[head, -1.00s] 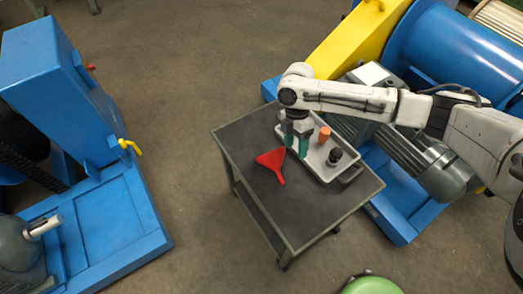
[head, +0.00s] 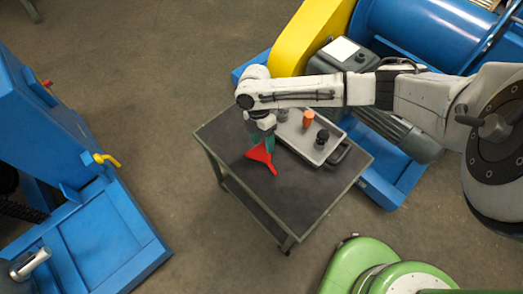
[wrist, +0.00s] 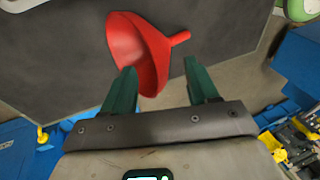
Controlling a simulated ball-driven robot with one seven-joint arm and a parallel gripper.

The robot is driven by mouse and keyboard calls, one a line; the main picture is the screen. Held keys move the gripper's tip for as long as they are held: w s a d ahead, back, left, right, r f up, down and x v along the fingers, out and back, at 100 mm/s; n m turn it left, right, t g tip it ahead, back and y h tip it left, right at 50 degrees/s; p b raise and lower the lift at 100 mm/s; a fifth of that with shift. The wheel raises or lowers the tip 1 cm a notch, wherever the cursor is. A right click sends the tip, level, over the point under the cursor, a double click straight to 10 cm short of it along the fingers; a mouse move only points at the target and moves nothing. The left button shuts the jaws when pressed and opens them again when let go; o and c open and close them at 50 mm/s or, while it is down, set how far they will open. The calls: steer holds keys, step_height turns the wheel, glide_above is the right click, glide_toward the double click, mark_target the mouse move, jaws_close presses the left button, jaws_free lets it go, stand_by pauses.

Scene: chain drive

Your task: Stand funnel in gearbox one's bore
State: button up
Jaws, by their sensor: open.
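A red funnel (head: 262,155) lies on its side on the dark top of a small cart (head: 232,136). In the wrist view the funnel (wrist: 142,50) has its wide mouth to the left and its spout toward the right. My gripper (head: 262,137) is open and empty, low over the cart beside the funnel's wide end. In the wrist view its two green fingers (wrist: 160,85) are apart, with the funnel's lower rim between and just beyond their tips. I cannot tell which machine is gearbox one, and no bore is clearly visible.
A grey tray (head: 325,152) on the cart holds an orange part (head: 307,118) and a black part (head: 322,138). A blue machine (head: 45,130) stands left. A blue and yellow machine (head: 305,40) stands behind. A green rounded object (head: 375,270) is at the front.

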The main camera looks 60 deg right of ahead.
mark_target(259, 153)
steer(key=shift+a+x, duration=0.15)
steer(key=shift+x, duration=0.85)
steer(key=shift+a+x, duration=0.1)
steer(key=shift+x, duration=0.85)
jaws_close()
